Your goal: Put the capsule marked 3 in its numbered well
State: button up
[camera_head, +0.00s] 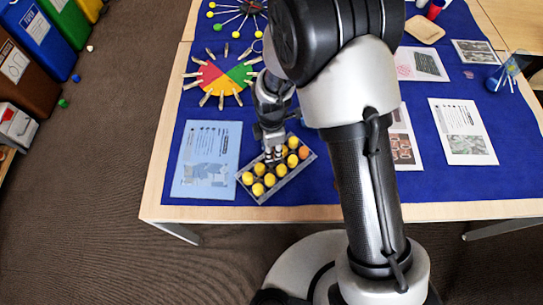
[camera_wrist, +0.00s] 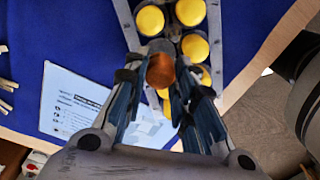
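A grey tray (camera_head: 287,181) with wells holds several yellow capsules (camera_head: 258,189) and stands tilted at the front of the table. One orange capsule (camera_head: 304,152) sits at its right end. My gripper (camera_head: 273,155) points down over the tray's upper left side. In the wrist view, my fingers (camera_wrist: 160,76) have a dark orange capsule (camera_wrist: 160,70) between their tips and appear to close on both its sides. Its height above the tray is unclear. Yellow capsules (camera_wrist: 195,47) show beyond it. No number on any capsule or well is readable, and my gripper hides part of the tray.
A blue-white sheet (camera_head: 206,160) lies left of the tray. A colour wheel with clothespins (camera_head: 226,79) lies behind it. Picture sheets (camera_head: 464,132) and a beige tray (camera_head: 425,30) lie at the right. The table's wooden front edge (camera_head: 230,213) is close to the tray.

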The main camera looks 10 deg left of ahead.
notch_tip(320, 180, down, 4)
jog(key=shift+f+b, duration=0.25)
jog(key=shift+b, duration=0.5)
jog(key=o, duration=0.3)
jog(key=shift+r, duration=0.1)
notch_tip(320, 180, up, 12)
jog(key=p, duration=0.4)
